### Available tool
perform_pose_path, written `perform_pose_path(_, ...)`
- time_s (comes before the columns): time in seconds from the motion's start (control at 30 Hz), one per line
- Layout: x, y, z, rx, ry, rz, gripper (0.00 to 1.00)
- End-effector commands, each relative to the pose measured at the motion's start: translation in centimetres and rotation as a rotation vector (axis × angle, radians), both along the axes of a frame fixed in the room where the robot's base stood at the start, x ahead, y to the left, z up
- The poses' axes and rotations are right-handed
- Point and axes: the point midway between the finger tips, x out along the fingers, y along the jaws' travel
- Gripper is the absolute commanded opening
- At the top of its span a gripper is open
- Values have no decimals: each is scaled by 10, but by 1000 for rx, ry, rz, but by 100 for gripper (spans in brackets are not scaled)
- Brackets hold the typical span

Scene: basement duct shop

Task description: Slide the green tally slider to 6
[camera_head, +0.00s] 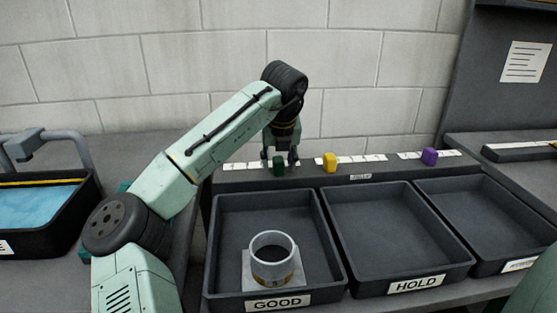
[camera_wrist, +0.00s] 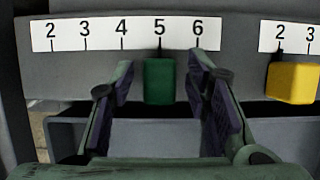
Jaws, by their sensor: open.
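The green tally slider (camera_wrist: 159,82) sits below the 5 on its white number strip (camera_wrist: 68,35) in the wrist view. The 6 is just to its right, above my right finger. My gripper (camera_wrist: 161,88) is open, with one finger on each side of the green slider. A gap shows on both sides, wider on the left.
A yellow slider (camera_wrist: 292,82) is close to the right of my right finger. A purple slider (camera_head: 429,157) is farther right. Below the ledge stand the GOOD bin (camera_head: 222,275), holding a grey ring, and the empty HOLD bin (camera_head: 395,235). A black tub (camera_head: 60,232) is at left.

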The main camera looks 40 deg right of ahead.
Motion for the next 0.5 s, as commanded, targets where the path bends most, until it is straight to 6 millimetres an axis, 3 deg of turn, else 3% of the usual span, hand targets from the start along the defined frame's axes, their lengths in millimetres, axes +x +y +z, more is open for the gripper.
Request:
perform_pose_path(0.1,0,0,0,0,0,0,42)
perform_pose_path(0.5,0,0,1,0,0,0,15)
